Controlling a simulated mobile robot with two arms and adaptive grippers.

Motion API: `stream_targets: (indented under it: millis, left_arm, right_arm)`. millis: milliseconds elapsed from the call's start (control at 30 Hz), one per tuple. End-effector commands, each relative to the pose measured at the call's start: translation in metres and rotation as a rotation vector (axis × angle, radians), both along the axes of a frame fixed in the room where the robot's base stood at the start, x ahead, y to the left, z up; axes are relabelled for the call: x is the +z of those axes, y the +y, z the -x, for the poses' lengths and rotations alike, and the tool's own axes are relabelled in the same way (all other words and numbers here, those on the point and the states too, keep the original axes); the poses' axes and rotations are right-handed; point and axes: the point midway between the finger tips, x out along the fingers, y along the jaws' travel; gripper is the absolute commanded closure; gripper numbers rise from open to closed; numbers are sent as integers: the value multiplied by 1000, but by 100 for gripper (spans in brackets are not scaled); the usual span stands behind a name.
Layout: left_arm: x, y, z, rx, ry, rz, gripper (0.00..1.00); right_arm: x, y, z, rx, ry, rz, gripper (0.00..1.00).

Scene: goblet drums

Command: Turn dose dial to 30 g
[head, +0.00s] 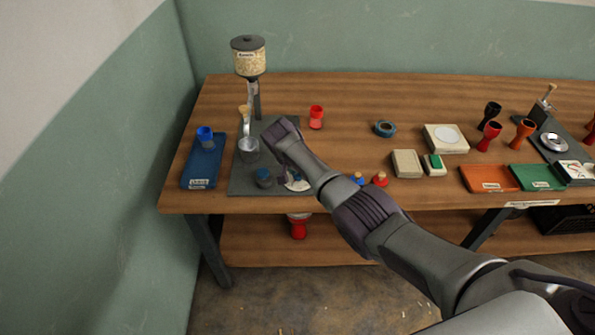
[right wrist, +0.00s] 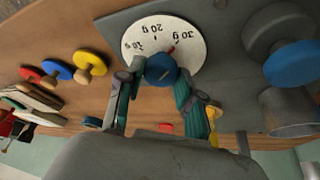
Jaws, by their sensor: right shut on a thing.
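The dose dial (right wrist: 190,55) is a round white plate marked 10 g, 20 g and 30 g, upside down in the right wrist view. Its blue knob (right wrist: 162,70) stands in front of the plate. My right gripper (right wrist: 161,74) is shut on this knob, one finger on each side. A small red pointer (right wrist: 171,49) shows beside the knob on the 30 g side; its exact reading is hard to tell. In the head view the dial (head: 297,185) is partly hidden by my right gripper (head: 291,177). My left gripper is not in view.
The dial lies on a grey plate (head: 240,184) below a grain hopper (head: 249,62). A blue-topped grey part (head: 263,177) stands left of the dial, with a metal cup (head: 248,150) behind.

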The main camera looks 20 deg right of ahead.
Motion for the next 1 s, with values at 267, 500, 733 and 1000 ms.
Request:
stream_targets:
  millis: [267,500,733,1000]
  left_arm:
    - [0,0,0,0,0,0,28]
    - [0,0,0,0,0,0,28]
    - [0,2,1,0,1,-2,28]
    - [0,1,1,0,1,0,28]
  right_arm:
    - [1,0,0,1,0,0,44]
    - [0,0,0,1,0,0,40]
    - [8,3,1,3,-2,-1,40]
    - [47,15,11,5,-5,-1,40]
